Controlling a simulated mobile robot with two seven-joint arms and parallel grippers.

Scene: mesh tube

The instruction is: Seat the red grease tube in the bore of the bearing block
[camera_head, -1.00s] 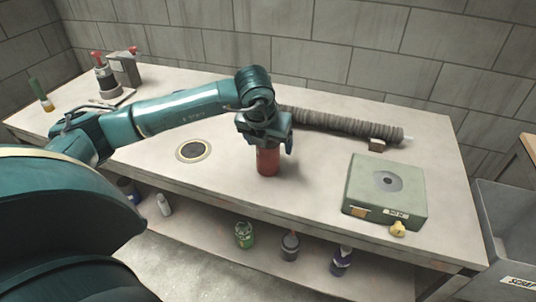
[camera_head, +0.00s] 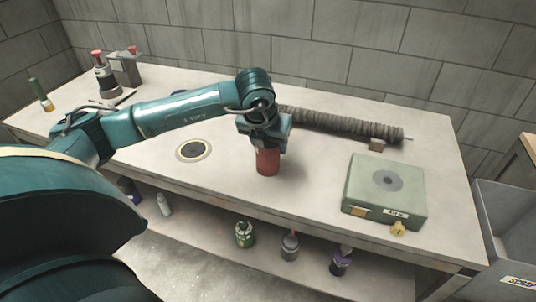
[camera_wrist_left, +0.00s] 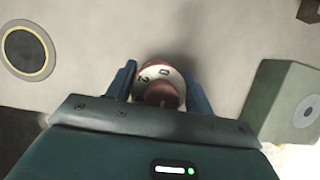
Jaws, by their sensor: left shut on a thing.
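The red grease tube (camera_head: 267,163) stands upright on the bench below my left gripper (camera_head: 266,148). In the left wrist view the tube (camera_wrist_left: 162,84) shows its pale top with dark marks and a reddish cap. It sits between the two blue fingers of my left gripper (camera_wrist_left: 161,88), which is shut on it. The block also shows at the right of the left wrist view (camera_wrist_left: 290,103). My right gripper is not in view.
A ribbed hose (camera_head: 340,123) lies along the back of the bench (camera_head: 215,180). A ringed disc (camera_head: 194,151) is set left of the tube. Bottles stand on the lower shelf. The bench between tube and block is clear.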

